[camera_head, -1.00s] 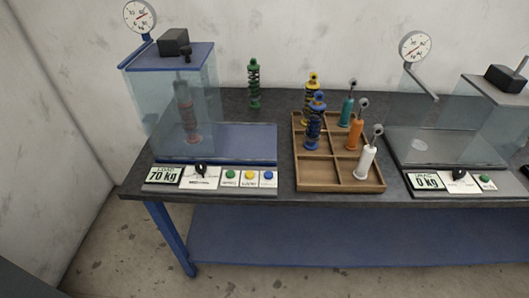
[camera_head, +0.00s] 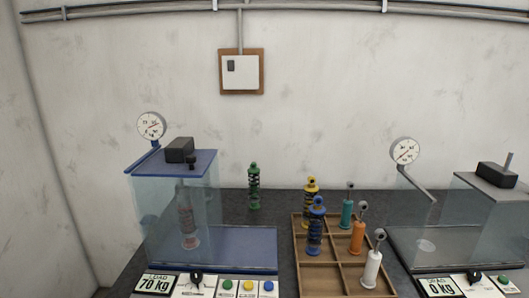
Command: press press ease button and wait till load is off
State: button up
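The left press (camera_head: 172,248) has a blue frame with clear walls, and a shock absorber (camera_head: 186,214) with a reddish lower part stands inside it. Its load display (camera_head: 156,284) reads 70 kg. A round gauge (camera_head: 151,125) sits above it. On its front panel are a black knob (camera_head: 195,280), a green button (camera_head: 227,285), a yellow button (camera_head: 247,286) and a blue button (camera_head: 268,287). The button labels are too small to read, so I cannot tell which is ease. My gripper is not in view.
A wooden tray (camera_head: 321,293) holds several colored shock absorbers and dampers. A green shock absorber (camera_head: 254,186) stands behind it on the dark bench. The right press (camera_head: 480,215) has a gauge (camera_head: 405,151) and a display (camera_head: 440,286) reading 0 kg. A wall box (camera_head: 241,72) hangs above.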

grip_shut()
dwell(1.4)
